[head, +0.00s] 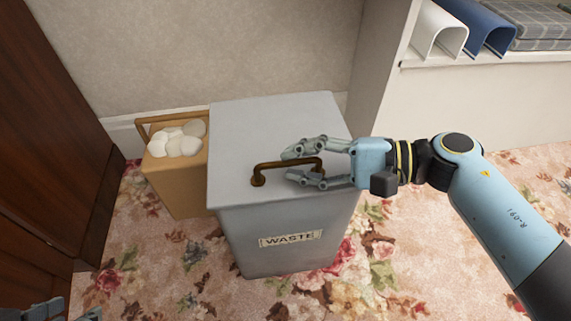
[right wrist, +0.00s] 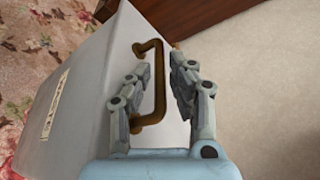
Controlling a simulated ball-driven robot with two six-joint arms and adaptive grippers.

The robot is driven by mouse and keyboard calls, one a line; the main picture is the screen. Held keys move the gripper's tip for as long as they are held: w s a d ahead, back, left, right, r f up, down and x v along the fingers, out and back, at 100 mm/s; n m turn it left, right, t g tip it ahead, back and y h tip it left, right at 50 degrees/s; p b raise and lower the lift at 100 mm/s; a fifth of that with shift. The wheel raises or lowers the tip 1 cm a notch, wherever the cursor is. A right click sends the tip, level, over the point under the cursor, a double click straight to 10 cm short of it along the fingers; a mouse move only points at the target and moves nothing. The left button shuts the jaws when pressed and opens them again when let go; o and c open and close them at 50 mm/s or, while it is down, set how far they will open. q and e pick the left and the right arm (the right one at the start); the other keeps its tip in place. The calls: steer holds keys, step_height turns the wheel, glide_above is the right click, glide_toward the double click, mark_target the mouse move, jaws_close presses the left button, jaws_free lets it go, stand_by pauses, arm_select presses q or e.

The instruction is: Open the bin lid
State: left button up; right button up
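The grey waste bin (head: 285,261) stands on the carpet in the head view, with a WASTE label on its front. Its flat grey lid (head: 245,125) lies shut on top. A brown bar handle (head: 268,166) is on the lid near the front edge; it also shows in the right wrist view (right wrist: 159,80). My right gripper (head: 290,165) reaches in from the right with fingers apart on either side of the handle bar. A gap shows beside the bar in the right wrist view (right wrist: 160,73). Parts of my left gripper (head: 60,311) show at the bottom left corner, mostly cut off.
A tan box (head: 175,183) with several white rounded objects (head: 180,140) stands against the bin's left side. A dark wooden cabinet (head: 45,130) is at the left. A wall (head: 200,50) is close behind the bin. A shelf (head: 490,62) is at the upper right. Carpet in front is clear.

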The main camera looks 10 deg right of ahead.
steer(key=shift+x, duration=1.25)
jaws_close()
